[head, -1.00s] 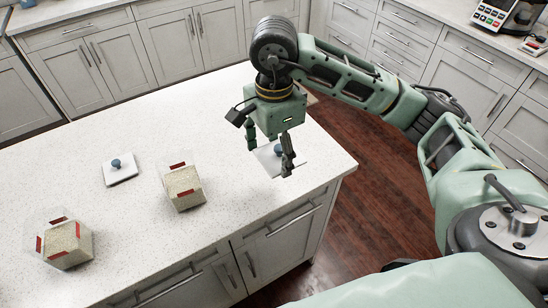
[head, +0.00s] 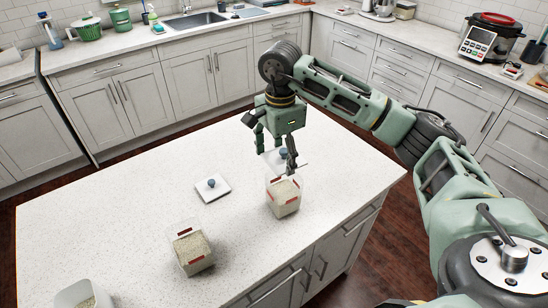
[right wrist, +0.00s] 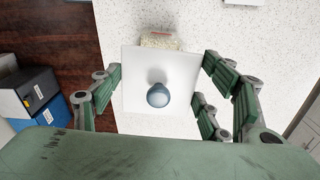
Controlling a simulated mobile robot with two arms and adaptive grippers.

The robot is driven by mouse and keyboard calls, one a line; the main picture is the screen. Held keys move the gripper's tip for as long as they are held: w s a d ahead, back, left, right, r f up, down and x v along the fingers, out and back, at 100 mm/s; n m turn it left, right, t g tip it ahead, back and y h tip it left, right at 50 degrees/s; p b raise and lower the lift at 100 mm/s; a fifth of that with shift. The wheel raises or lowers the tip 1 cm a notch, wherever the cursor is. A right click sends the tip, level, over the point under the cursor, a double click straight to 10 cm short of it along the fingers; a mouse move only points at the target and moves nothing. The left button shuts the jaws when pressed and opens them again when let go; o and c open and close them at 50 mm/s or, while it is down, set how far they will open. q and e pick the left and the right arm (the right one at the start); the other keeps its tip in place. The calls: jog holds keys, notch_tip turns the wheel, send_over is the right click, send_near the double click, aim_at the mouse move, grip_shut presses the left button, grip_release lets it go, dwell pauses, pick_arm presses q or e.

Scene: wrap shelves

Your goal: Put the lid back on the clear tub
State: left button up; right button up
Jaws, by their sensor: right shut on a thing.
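My right gripper (head: 275,153) is shut on a square white lid with a blue-grey knob (right wrist: 158,95), its fingers at two opposite edges. In the head view the lid (head: 271,158) is partly hidden by the fingers. A clear tub with red marks and pale grains (head: 284,200) stands on the counter just in front of and below the lid. In the right wrist view this tub (right wrist: 158,41) shows past the lid's far edge, the rest hidden under the lid. The height gap cannot be told. My left gripper is not in view.
A second similar tub (head: 193,250) and a loose knobbed lid (head: 212,189) are on the white counter (head: 120,220). Another container (head: 82,296) is cut off at the bottom left. The counter's right edge is close to the nearer tub.

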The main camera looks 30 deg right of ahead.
jog(key=shift+d+f+b, duration=0.3)
jog(key=shift+d+f, duration=0.05)
jog(key=shift+f, duration=0.7)
jog(key=shift+a+f+b, duration=0.2)
jog(key=shift+f+b, duration=0.45)
jog(key=shift+f, duration=0.05)
jog(key=shift+f+b, duration=0.75)
jog(key=shift+f, duration=0.2)
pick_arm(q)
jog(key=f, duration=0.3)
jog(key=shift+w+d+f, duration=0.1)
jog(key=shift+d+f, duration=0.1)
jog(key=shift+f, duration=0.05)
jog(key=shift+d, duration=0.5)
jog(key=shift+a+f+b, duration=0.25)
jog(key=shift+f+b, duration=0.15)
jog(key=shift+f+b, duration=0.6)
pick_arm(e)
jog(key=shift+f, duration=0.55)
